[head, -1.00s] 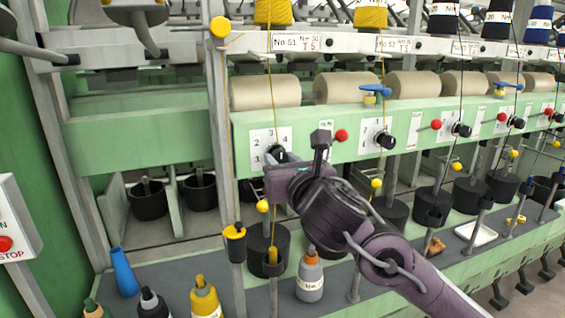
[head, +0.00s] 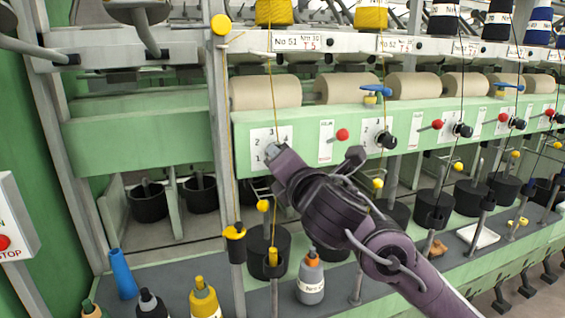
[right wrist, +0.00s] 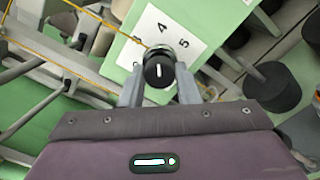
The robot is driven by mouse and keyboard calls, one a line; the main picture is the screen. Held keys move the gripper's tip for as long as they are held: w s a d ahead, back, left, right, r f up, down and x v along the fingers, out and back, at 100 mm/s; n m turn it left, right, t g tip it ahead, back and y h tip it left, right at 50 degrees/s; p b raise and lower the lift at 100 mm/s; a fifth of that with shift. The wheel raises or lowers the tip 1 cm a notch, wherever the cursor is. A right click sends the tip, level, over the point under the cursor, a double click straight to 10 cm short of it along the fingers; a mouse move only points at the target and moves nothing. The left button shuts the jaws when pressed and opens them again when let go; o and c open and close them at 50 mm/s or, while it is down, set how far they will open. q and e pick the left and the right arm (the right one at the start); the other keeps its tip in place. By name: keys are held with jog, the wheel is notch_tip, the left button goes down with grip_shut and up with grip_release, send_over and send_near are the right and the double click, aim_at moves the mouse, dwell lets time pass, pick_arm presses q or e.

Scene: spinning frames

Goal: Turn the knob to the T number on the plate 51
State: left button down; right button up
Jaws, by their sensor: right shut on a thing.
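The plate No 51 (head: 297,43) reads "T 5" on the white rail, upper middle of the head view. Below it on the green panel is a white number dial (head: 270,135); it also shows in the right wrist view (right wrist: 185,32), with 4 and 5 readable. The black knob (right wrist: 159,72) has a white line, nearly upright in the wrist view and pointing roughly toward the 4. My right gripper (right wrist: 159,80) is shut on the knob, one finger on each side. In the head view the right gripper (head: 274,154) hides the knob. My left gripper is not in view.
A red-ended lever (head: 342,135) and another dial with a black knob (head: 386,140) are to the right on the same panel. A yellow thread (head: 270,90) hangs close by the dial. Bottles and black cups (head: 268,250) stand below.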

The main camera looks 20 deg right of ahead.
jog(key=m, duration=1.3)
jog(key=shift+m, duration=0.4)
jog(key=o, duration=0.9)
jog(key=shift+o, duration=0.2)
jog(key=s, duration=0.7)
jog(key=shift+s, duration=0.4)
jog(key=shift+d, duration=0.15)
